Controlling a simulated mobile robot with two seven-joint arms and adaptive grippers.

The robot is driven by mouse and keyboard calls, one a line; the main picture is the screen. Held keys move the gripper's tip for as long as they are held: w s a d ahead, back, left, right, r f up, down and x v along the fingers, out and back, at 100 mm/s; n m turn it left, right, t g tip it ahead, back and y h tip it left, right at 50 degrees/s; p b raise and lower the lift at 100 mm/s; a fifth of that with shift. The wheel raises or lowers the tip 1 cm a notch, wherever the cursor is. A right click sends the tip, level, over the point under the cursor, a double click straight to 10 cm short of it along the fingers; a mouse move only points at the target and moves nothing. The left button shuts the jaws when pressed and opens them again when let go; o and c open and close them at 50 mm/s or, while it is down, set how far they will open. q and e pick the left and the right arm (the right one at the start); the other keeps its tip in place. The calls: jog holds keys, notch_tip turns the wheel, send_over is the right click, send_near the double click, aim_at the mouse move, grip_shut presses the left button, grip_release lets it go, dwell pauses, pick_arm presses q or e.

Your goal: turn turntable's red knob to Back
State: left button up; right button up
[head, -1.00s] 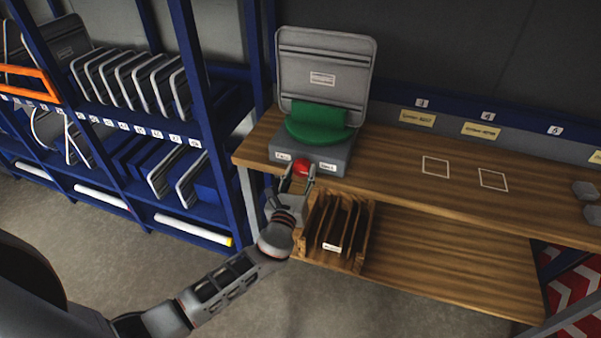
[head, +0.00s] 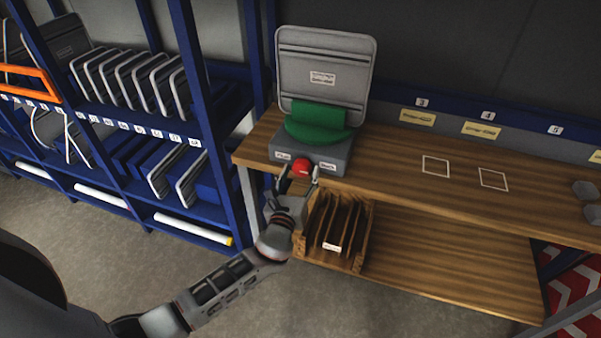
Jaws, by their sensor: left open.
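The turntable (head: 318,158) has a grey box base and a green holder (head: 318,128) on top, at the left end of the wooden bench. A grey sign panel (head: 322,72) stands upright in the green holder, its back facing me. The red knob (head: 301,167) is on the front of the base, between two small white labels too blurred to read. My left gripper (head: 298,179) is open just in front of the knob, with a finger on each side of it. I cannot tell whether the fingers touch it. My right gripper is not in view.
A wooden rack (head: 337,228) with upright dividers sits just right of my left wrist, below the bench edge. A blue shelf (head: 216,130) with sign panels stands at the left. The bench top (head: 400,175) right of the turntable is mostly clear, with white outlined squares.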

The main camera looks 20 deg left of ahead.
pick_arm(q)
jog(key=s, duration=1.1)
jog(key=shift+s+d, duration=0.15)
jog(key=shift+d, duration=0.15)
jog(key=s+a+f+n+g+h, duration=0.1)
jog(key=s+f+n+g, duration=0.2)
jog(key=s+f+n, duration=0.6)
jog(key=s+a+f+n+g+h, duration=0.2)
jog(key=s+f+n, duration=0.8)
jog(key=n, duration=1)
jog(key=shift+s+a+n+g, duration=0.35)
jog(key=shift+s+g, duration=0.3)
jog(key=shift+g, duration=0.65)
jog(key=shift+d, duration=0.1)
dwell(2.3)
